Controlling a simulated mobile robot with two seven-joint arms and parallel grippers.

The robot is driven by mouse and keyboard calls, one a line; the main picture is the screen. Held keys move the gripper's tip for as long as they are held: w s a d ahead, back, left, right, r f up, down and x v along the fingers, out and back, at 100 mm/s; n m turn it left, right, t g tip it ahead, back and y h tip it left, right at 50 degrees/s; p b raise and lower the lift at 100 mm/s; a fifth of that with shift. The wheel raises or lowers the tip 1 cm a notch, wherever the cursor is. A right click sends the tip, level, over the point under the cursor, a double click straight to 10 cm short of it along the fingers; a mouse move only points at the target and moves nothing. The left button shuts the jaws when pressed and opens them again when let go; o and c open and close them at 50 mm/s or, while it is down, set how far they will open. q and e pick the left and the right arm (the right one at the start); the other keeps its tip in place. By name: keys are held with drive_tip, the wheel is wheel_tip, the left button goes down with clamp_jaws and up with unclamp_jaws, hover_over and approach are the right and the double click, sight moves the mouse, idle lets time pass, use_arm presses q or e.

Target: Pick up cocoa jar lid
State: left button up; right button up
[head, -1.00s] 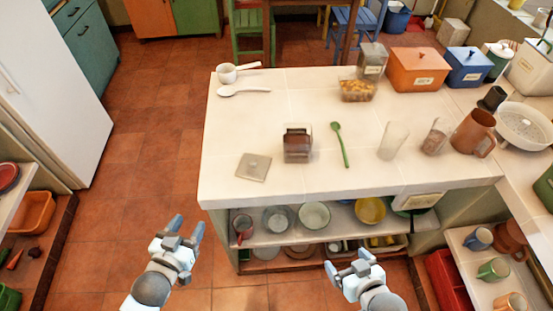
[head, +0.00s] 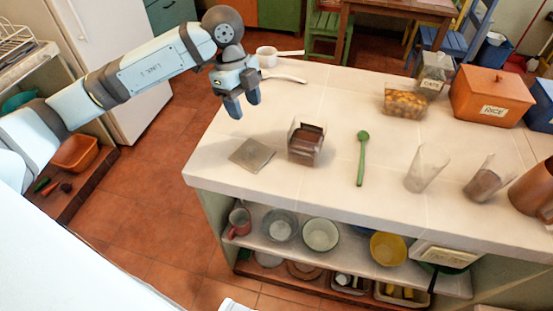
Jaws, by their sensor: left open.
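The cocoa jar lid (head: 252,155) is a flat, square, grey-beige plate lying on the pale counter near its front left edge. The cocoa jar (head: 306,146) is clear and squarish with brown powder inside. It stands open just to the right of the lid, apart from it. My left gripper (head: 243,103) is open and empty, fingers pointing down, above the left part of the counter. In the picture it is above and slightly left of the lid, not touching it. My right gripper is not in view.
A green spoon (head: 361,158) lies right of the jar, and a clear glass (head: 427,168) stands farther right. A white spoon (head: 285,76) and white cup (head: 267,57) lie behind my left gripper. The counter around the lid is clear.

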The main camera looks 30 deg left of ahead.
sight(252, 148)
use_arm(q)
drive_tip(key=shift+n, duration=0.3)
drive_tip(key=f, duration=1.3)
drive_tip(key=shift+d+f, duration=0.2)
drive_tip(key=shift+d, duration=0.2)
clamp_jaws()
